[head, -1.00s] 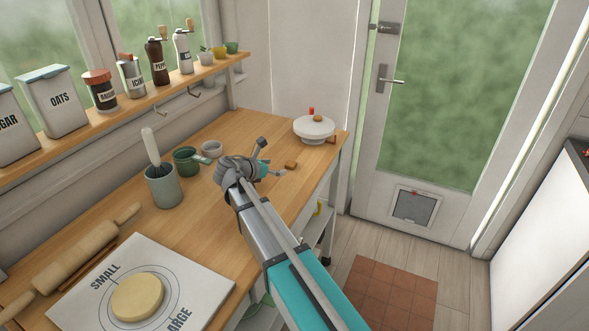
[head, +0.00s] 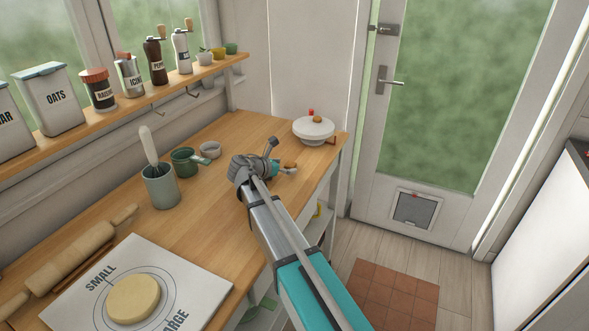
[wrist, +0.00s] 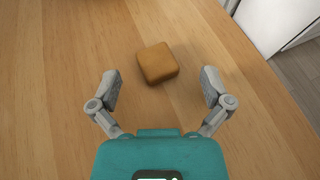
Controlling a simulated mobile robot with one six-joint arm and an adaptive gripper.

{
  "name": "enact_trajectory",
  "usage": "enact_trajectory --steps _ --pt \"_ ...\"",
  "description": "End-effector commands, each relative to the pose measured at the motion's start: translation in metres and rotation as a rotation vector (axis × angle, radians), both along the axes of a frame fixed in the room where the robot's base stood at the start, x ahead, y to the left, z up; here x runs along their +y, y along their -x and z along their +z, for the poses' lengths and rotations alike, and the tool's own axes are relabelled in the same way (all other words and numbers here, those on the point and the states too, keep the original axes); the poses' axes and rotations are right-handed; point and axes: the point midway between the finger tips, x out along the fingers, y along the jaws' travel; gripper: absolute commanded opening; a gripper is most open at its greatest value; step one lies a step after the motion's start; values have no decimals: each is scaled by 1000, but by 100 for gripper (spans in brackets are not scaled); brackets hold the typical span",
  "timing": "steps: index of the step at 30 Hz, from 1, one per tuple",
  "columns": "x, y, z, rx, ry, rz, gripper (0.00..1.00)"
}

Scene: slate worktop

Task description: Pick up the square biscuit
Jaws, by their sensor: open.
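The square biscuit (wrist: 158,63) is golden brown with rounded corners and lies flat on the wooden worktop. In the wrist view it sits ahead of my gripper (wrist: 160,82), roughly midway between the two spread fingers and touching neither. The fingers are open and empty. In the head view my gripper (head: 281,158) is low over the far part of the worktop. The biscuit (head: 289,164) shows there only partly, beside the fingers.
A white dish (head: 313,131) with a small brown item on it stands beyond my gripper.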

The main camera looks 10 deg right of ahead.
Motion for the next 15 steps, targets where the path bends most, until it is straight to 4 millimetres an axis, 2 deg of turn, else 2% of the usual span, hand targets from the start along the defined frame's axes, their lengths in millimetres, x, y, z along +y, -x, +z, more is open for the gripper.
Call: enact_trajectory --steps 4,15 --pt "-5 -4 -3 0 0 1 99" --pt "-5 -4 -3 0 0 2 99"
